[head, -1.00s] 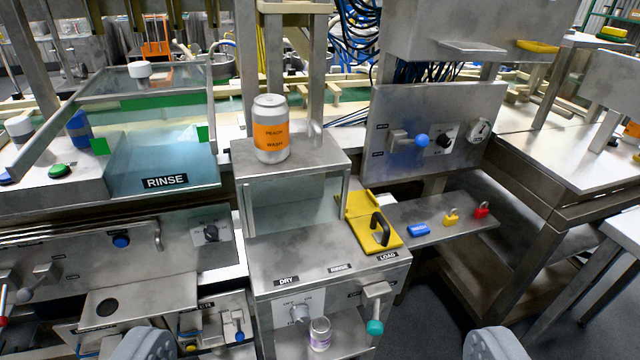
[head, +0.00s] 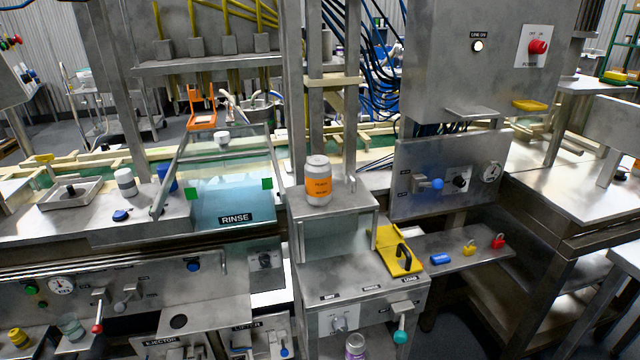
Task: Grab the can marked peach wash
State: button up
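The can marked peach wash (head: 318,182) is silver with an orange label. It stands upright on top of a grey metal box (head: 345,205), right of the rinse station, a little left of the picture's middle. Nothing touches it from the sides. My gripper does not show in the head view now, so its opening cannot be seen.
Left of the can is the glass-covered RINSE station (head: 235,200). To the right are a yellow plate with a black handle (head: 400,252), a shelf with small padlocks (head: 469,248), and a control panel with a blue knob (head: 437,184). A metal cabinet (head: 475,60) overhangs at upper right.

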aim_at(317, 169)
jog(key=u, duration=0.05)
jog(key=k, duration=0.45)
jog(key=z, duration=0.6)
jog(key=i, duration=1.9)
jog(key=u, duration=0.1)
